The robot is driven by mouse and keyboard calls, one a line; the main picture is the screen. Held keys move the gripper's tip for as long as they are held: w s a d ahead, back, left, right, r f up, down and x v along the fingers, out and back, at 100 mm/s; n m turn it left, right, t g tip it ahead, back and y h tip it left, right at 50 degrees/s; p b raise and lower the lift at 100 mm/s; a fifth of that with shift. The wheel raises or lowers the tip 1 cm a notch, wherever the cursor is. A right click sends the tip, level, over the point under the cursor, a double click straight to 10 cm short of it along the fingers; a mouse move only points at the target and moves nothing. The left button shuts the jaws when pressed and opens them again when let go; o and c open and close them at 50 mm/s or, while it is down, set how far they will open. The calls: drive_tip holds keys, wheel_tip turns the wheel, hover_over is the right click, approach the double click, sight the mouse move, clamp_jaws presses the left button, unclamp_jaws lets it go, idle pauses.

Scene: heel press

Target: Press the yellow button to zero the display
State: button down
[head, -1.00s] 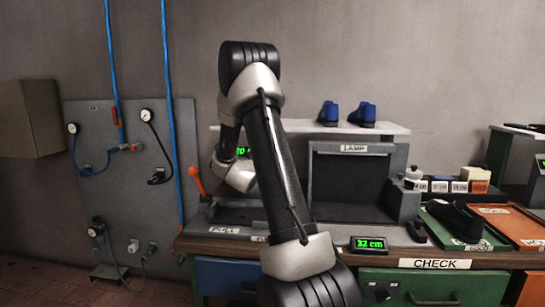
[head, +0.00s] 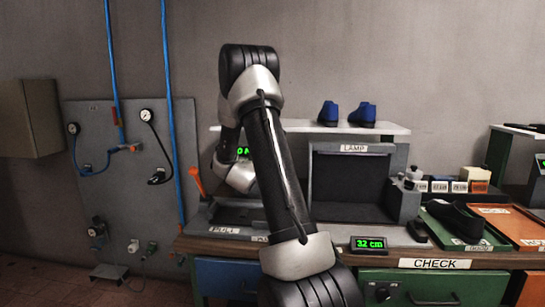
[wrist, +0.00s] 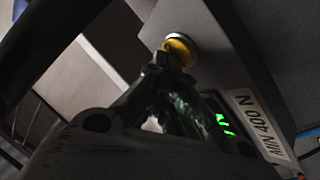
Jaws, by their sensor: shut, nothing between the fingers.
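The yellow button (wrist: 181,50) sits in a pale ring on a grey housing in the wrist view. My gripper (wrist: 166,64) is shut and empty, its fingertips at the button's lower left edge in the picture. They appear to meet it, but I cannot tell whether they press it. Below the button, the green display (wrist: 222,124) is partly covered by my gripper. In the head view the display (head: 243,151) shows behind my arm and seems to read "0 N", partly hidden. The button and my fingertips are hidden there.
A label reading "MIN 400 N" (wrist: 262,124) is beside the display. An orange lever (head: 196,181) stands left of my wrist. The LAMP box (head: 352,180) is to the right, with a "32 cm" display (head: 369,244) in front.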

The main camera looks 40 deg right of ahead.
drive_tip(key=shift+s+a+r, duration=0.45)
drive_tip(key=shift+a+r, duration=0.05)
drive_tip(key=shift+s+a+r, duration=1.35)
drive_tip(key=shift+a+r, duration=0.15)
drive_tip(key=shift+a, duration=0.05)
